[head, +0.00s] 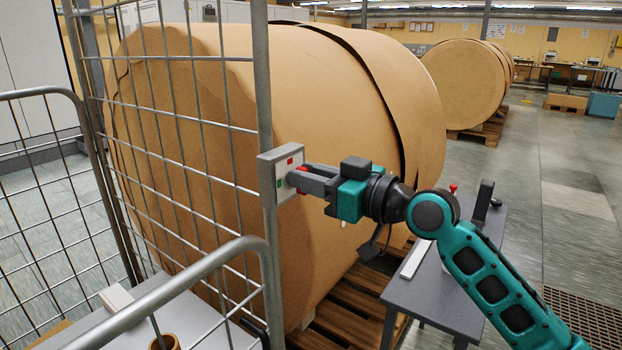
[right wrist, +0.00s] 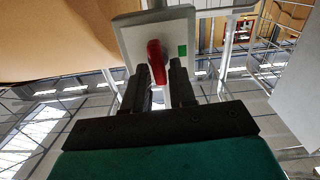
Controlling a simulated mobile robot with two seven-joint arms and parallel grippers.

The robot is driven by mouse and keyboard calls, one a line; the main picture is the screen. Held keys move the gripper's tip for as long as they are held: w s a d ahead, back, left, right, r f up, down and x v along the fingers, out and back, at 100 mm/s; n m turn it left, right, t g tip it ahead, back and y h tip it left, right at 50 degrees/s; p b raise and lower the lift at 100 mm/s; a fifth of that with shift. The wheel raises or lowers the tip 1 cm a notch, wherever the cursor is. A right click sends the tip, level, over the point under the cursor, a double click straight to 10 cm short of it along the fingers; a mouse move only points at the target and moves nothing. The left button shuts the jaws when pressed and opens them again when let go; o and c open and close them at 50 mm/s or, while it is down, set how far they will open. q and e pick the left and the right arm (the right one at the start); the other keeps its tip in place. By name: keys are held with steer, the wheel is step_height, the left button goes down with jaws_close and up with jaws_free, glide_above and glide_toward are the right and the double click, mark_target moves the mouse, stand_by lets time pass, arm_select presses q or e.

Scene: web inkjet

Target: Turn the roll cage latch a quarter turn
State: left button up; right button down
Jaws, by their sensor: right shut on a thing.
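The roll cage latch is a pale plate (head: 268,172) on the cage's upright post, with a red mark and a green mark on its face. Its red handle (right wrist: 157,62) sits between my right fingers in the right wrist view, nearly in line with them; in the head view the fingers mostly hide it. My right gripper (head: 293,181) has reached the plate from the right and is shut on the handle. The right wrist view shows both dark fingertips (right wrist: 158,72) on either side of the handle, with the green mark (right wrist: 182,51) beside them. My left gripper is not in view.
The wire roll cage (head: 183,120) fills the left. A large brown paper roll (head: 350,120) stands on a wooden pallet (head: 345,320) close behind the latch. A small grey table (head: 440,290) is below my right arm. Open floor (head: 570,200) lies at the right.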

steer(key=n+b, duration=0.1)
steer(key=n, duration=0.3)
steer(key=n+b, duration=0.2)
steer(key=n, duration=0.3)
steer(key=s+n+b, duration=0.1)
steer(key=n+b, duration=0.1)
steer(key=n, duration=0.3)
steer(key=shift+a+f, duration=0.3)
steer(key=shift+f, duration=0.1)
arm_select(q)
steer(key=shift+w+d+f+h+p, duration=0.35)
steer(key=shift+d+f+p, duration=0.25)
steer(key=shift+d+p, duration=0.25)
arm_select(e)
steer(key=n, duration=0.3)
steer(key=shift+f, duration=0.2)
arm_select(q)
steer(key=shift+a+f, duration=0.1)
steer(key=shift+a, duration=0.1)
arm_select(e)
steer(key=shift+n, duration=0.4)
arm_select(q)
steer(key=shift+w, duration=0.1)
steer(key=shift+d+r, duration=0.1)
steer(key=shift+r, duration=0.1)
arm_select(e)
steer(key=c, duration=1.1)
jaws_free()
steer(key=shift+c, duration=0.2)
